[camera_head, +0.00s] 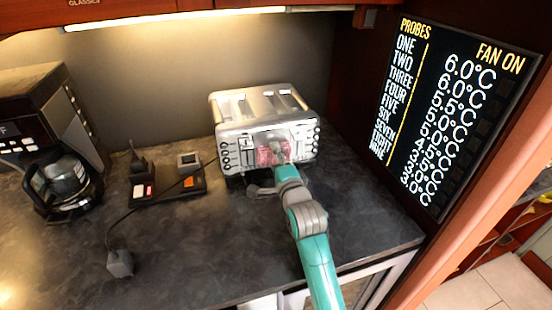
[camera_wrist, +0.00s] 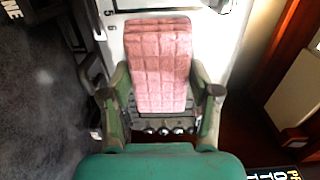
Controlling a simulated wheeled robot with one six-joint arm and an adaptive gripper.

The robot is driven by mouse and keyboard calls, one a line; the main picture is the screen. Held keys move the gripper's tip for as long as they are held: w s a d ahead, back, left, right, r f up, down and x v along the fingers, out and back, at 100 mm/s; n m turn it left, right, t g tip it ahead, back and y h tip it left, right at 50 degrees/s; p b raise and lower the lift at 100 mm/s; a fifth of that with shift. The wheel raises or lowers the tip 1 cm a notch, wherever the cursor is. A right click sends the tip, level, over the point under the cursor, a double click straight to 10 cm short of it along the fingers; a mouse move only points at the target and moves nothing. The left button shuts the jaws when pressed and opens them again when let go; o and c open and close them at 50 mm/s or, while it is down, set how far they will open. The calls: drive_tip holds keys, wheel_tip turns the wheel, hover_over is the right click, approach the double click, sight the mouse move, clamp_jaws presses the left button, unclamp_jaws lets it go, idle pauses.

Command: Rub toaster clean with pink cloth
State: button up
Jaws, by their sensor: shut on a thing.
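The silver toaster (camera_head: 262,104) stands on the dark counter against the back wall, with slots on top and round buttons along both sides of its front. My gripper (camera_head: 278,148) is at the middle of the toaster's front face, shut on the folded pink cloth (camera_head: 265,158). In the wrist view the pink cloth (camera_wrist: 158,60) sits between the two fingers of my gripper (camera_wrist: 161,92), with the toaster's pale metal face (camera_wrist: 217,45) behind it. The cloth appears to lie against the front, but firm contact cannot be told. My gripper hides part of the cloth and front.
A coffee maker (camera_head: 62,178) with a glass pot stands at the left. A small black device with a corded plug (camera_head: 120,263) lies left of the toaster. A probe display panel (camera_head: 450,110) rises at the right. The front left counter (camera_head: 190,265) is mostly clear.

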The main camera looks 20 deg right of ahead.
sight(272, 141)
drive_tip(key=shift+w+r, duration=0.1)
drive_tip(key=shift+r, duration=0.2)
drive_tip(key=shift+r, duration=0.35)
drive_tip(key=shift+c, duration=0.6)
drive_tip(key=shift+r, duration=0.85)
drive_tip(key=shift+r, duration=0.1)
drive_tip(key=shift+r, duration=0.45)
drive_tip(key=shift+f, duration=0.15)
drive_tip(key=shift+f, duration=0.7)
